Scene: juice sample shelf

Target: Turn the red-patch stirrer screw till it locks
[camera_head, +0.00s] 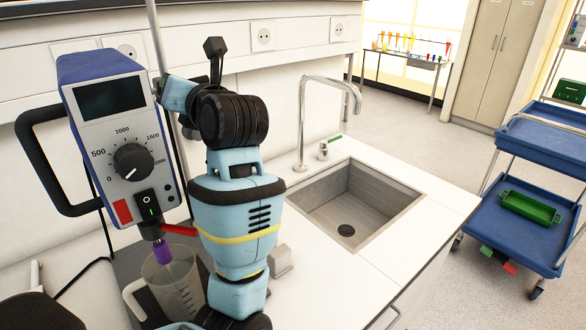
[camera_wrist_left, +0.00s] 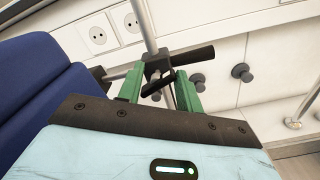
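The stirrer (camera_head: 109,140) has a blue and white head with a dial and a red patch (camera_head: 122,212) at its lower left. It stands at the left of the head view; its blue side (camera_wrist_left: 50,85) fills the left of the wrist view. My left gripper (camera_wrist_left: 160,88) is behind the stirrer's head at the metal rod (camera_wrist_left: 148,25). Its green fingers are apart, one each side of a small black screw handle (camera_wrist_left: 157,84) on the rod clamp (camera_wrist_left: 180,60). The handle's ends look close to both fingers; contact is unclear. The head view hides the fingertips. My right gripper is not in view.
A clear jug (camera_head: 178,285) stands below the stirrer, under a purple part (camera_head: 178,255). A sink (camera_head: 350,205) with a tall tap (camera_head: 303,120) is to the right. Wall sockets (camera_head: 262,38) and black knobs (camera_wrist_left: 241,72) lie behind. A blue cart (camera_head: 520,225) stands far right.

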